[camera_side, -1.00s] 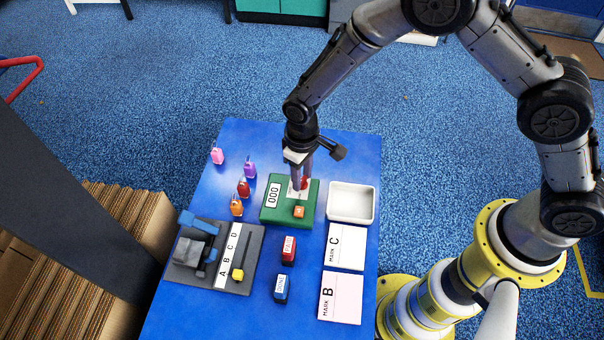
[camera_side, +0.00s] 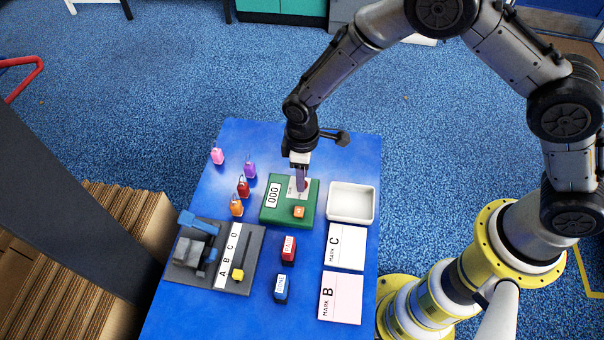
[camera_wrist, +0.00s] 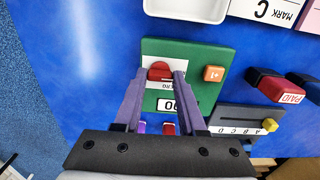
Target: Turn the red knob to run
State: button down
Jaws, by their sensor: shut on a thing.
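The red knob (camera_wrist: 160,71) sits on a white label plate (camera_wrist: 150,88) on a green counter box (camera_wrist: 205,52). The label's lettering is partly hidden, so I cannot read which mark the knob points to. The box has a display (camera_side: 272,195) reading 000 and an orange +1 button (camera_side: 299,212).
A white tray (camera_side: 373,203) stands right of the box. Nearer are MARK C (camera_side: 346,247) and MARK B (camera_side: 340,298) cards, a red PAID stamp (camera_side: 288,249) and a blue stamp (camera_side: 281,289). A grey lettered fixture (camera_side: 245,270) is at left. Several small coloured tags stand behind it.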

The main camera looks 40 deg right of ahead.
jog(key=shift+r, duration=0.1)
jog(key=shift+c, duration=2.4)
grip_release()
notch_tip(320, 180, up, 14)
